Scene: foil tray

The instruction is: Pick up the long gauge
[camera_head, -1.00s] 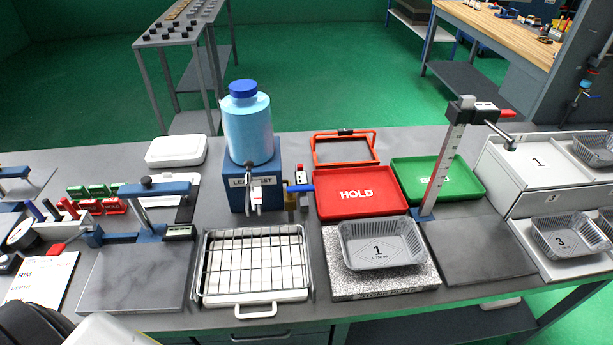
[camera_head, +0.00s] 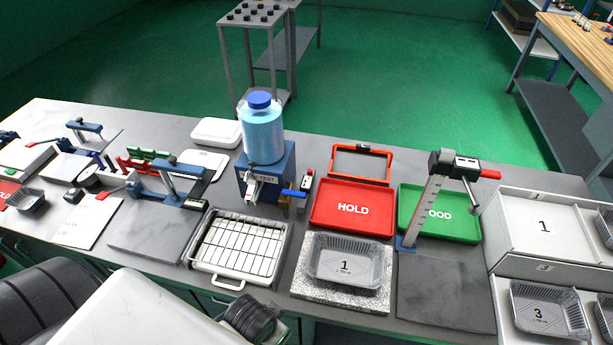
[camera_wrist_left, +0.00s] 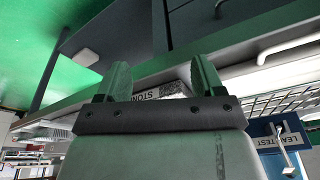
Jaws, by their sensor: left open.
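I cannot tell for certain which piece is the long gauge. Green bar gauges (camera_head: 148,153) and red bar gauges (camera_head: 136,167) stand in a group left of the middle of the bench, near a dark blue-purple piece (camera_head: 106,162). A tall upright scale with a dark head (camera_head: 433,195) stands on the right, in front of the green tray. My left gripper (camera_wrist_left: 162,80) is open and empty in the left wrist view, its two fingers apart near the bench's front edge. Its fingers do not show in the head view. My right gripper is not in view.
The leak-test bottle (camera_head: 262,135), red HOLD tray (camera_head: 352,208) and foil tray 1 (camera_head: 345,262) are further right. A white sheet (camera_head: 92,222) lies left.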

